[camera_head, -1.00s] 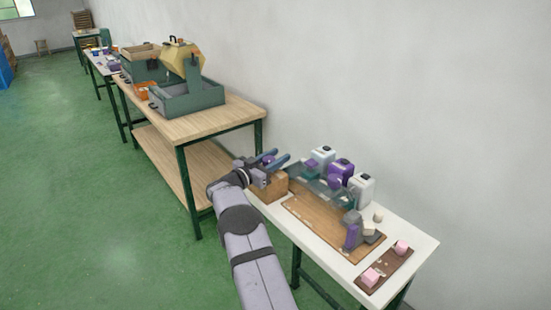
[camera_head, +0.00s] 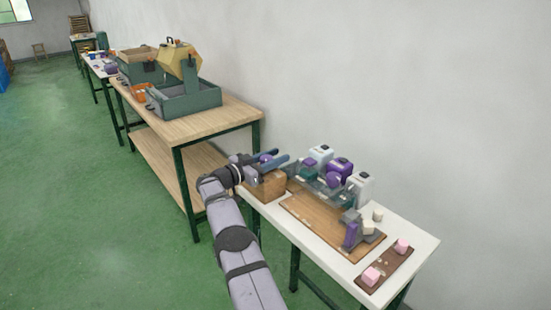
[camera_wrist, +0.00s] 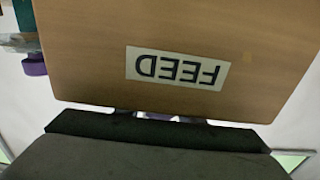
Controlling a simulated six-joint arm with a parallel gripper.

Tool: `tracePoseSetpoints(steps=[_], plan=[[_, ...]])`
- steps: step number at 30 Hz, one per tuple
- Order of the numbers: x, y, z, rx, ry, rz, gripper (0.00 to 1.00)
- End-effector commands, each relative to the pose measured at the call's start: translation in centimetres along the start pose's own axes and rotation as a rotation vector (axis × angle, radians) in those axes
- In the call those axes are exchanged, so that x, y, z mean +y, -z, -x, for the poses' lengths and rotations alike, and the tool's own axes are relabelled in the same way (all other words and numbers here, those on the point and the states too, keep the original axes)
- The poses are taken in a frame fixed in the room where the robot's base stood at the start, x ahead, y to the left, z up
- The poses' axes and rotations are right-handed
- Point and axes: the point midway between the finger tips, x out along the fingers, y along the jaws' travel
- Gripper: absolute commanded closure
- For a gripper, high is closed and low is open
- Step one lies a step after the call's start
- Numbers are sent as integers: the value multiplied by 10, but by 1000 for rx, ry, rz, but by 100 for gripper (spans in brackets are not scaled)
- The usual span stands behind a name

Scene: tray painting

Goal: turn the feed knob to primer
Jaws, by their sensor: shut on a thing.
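A wooden box (camera_head: 267,186) stands at the far left end of the white table. It fills much of the wrist view, where its face carries a pale FEED label (camera_wrist: 177,67) seen upside down. My gripper (camera_head: 274,157) is over the top of this box in the head view, its two blue-grey fingers pointing right. A small purple feed knob (camera_head: 265,158) shows between the fingers, and my gripper is shut on it. In the wrist view the dark gripper parts at the bottom hide the knob. I cannot read any primer mark or tell where the knob points.
Several white and purple containers (camera_head: 340,170) stand along the wall behind a wooden board (camera_head: 315,222). A brown strip (camera_head: 386,270) with pink blocks lies at the table's right end. A wooden workbench (camera_head: 225,115) stands beyond on the left.

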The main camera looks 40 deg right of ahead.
Motion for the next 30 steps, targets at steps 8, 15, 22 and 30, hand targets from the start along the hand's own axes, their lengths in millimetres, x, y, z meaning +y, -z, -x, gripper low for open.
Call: tracePoseSetpoints(steps=[8, 15, 22, 30], plan=[[0, 2, 0, 3, 1, -2, 88], [0, 2, 0, 2, 0, -1, 47], [0, 1, 2, 1, 1, 0, 47], [-1, 1, 22, 1, 3, 1, 47]])
